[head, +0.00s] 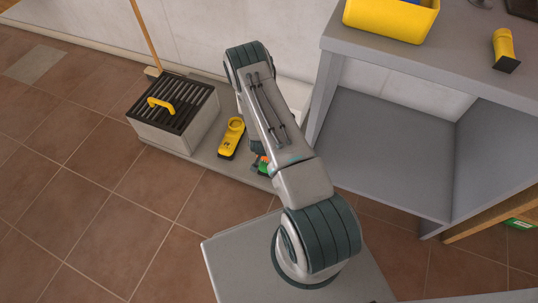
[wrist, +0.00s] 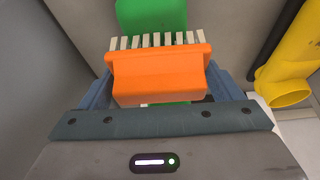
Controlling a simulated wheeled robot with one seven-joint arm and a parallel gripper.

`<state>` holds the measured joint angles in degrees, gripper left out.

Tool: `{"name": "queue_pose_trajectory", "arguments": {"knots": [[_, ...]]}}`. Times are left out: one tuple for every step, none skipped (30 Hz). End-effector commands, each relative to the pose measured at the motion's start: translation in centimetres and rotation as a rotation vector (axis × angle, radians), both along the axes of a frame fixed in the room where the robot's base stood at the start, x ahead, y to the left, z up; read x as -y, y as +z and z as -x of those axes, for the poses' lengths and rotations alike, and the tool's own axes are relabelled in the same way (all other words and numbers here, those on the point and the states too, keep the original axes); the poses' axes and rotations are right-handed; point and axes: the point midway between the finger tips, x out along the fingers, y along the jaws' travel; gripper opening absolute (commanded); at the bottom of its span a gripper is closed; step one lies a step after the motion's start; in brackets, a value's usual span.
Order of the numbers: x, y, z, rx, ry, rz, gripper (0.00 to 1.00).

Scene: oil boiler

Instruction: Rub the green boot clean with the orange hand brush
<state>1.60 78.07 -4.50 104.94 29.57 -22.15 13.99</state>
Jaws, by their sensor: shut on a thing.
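The orange hand brush (wrist: 160,72) is between the fingers of my gripper (wrist: 158,86), which is shut on it. Its pale bristles point away from the gripper, towards the green boot (wrist: 152,15). In the wrist view the boot shows just beyond the bristles, with more green below the brush. Whether the bristles touch the boot cannot be told. In the head view a small part of the green boot (head: 263,169) shows low by the wall, left of my arm. My arm hides most of the boot and the gripper there.
A yellow boot (head: 232,138) stands left of the green one; it also shows in the wrist view (wrist: 292,60). A grey bench (head: 390,125) is at right. The tiled floor at left is clear.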

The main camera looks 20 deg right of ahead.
Motion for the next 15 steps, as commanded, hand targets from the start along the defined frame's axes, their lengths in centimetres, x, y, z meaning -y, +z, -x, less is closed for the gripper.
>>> {"name": "queue_pose_trajectory", "arguments": {"knots": [[0.5,-0.2,-0.5,0.005,-0.002,0.004,0.68],[0.6,-0.2,-0.6,0.005,-0.002,0.004,0.68],[0.8,-0.2,-0.7,0.005,-0.002,0.004,0.68],[0.8,-0.2,-0.8,0.003,-0.002,0.004,0.68],[0.9,-0.1,-0.8,0.003,-0.002,0.004,0.68],[0.9,-0.1,-0.8,0.003,-0.002,0.004,0.68],[0.9,-0.1,-0.8,0.003,-0.002,0.004,0.68],[0.9,0.0,-0.8,0.003,-0.002,0.004,0.68],[0.8,0.0,-0.7,0.003,-0.002,0.004,0.68],[0.7,0.0,-0.6,0.003,-0.002,0.004,0.68],[0.6,0.0,-0.5,0.003,-0.002,0.004,0.68],[0.4,0.0,-0.3,0.003,-0.001,0.004,0.68],[0.3,0.1,-0.2,0.002,-0.001,0.003,0.68],[0.1,0.1,0.0,0.002,0.0,0.003,0.68],[-0.1,0.1,0.3,0.001,0.0,0.003,0.68]]}}
